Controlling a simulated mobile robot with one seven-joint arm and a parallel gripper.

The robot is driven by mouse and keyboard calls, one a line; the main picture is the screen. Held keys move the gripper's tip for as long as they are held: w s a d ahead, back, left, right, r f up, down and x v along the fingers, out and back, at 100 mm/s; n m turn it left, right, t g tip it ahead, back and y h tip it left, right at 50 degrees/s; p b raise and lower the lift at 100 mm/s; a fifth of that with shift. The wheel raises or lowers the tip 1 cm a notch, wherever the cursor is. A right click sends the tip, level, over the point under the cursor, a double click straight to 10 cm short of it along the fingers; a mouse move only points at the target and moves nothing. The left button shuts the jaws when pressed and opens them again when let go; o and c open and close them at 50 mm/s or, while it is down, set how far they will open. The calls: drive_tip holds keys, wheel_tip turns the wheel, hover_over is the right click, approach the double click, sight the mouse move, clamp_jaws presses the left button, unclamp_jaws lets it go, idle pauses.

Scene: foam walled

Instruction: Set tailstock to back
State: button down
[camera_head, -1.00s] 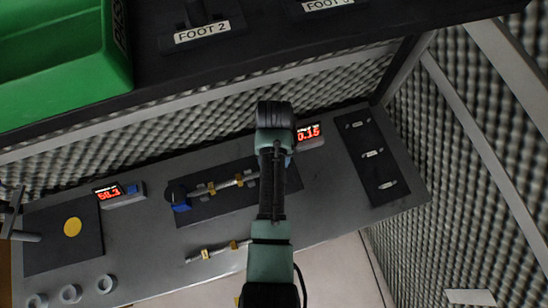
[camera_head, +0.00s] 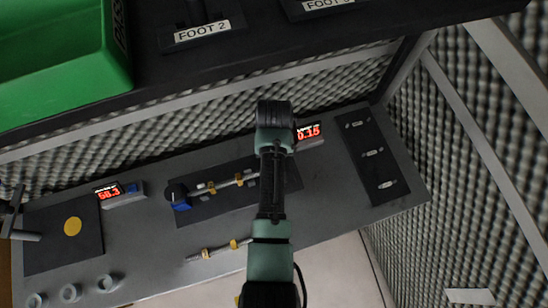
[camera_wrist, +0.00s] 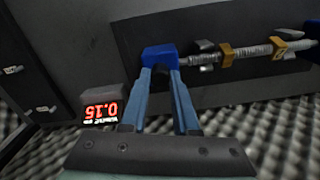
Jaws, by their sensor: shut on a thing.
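My gripper (camera_wrist: 160,72) is shut on a blue block, which looks like the tailstock (camera_wrist: 159,54), in the wrist view. The block sits at the end of a grey rod (camera_wrist: 263,50) with gold-coloured supports (camera_wrist: 226,53) and lies on a dark base plate (camera_wrist: 190,23). In the head view the same rod (camera_head: 226,183) runs from a blue block with a dark knob (camera_head: 180,200) towards my arm. My arm hides the gripped block and my fingertips there.
A red display reading 0.15 (camera_head: 309,132) stands right of my arm; another display (camera_head: 108,193) is at the left. A second rod (camera_head: 218,250) lies nearer the bench edge. A dark shelf with a green bin (camera_head: 60,60) overhangs the bench. Foam walls (camera_head: 470,150) close the right side.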

drive_tip(key=shift+r, duration=0.1)
idle(0.7)
drive_tip(key=shift+w+d, duration=0.3)
drive_tip(key=shift+d, duration=0.5)
drive_tip(key=shift+w+d, duration=0.3)
drive_tip(key=shift+d, duration=0.45)
drive_tip(key=c, duration=0.7)
unclamp_jaws()
drive_tip(key=shift+d, duration=0.1)
drive_tip(key=shift+o, duration=0.2)
drive_tip(key=shift+r, duration=0.1)
wheel_tip(320, 180, up, 12)
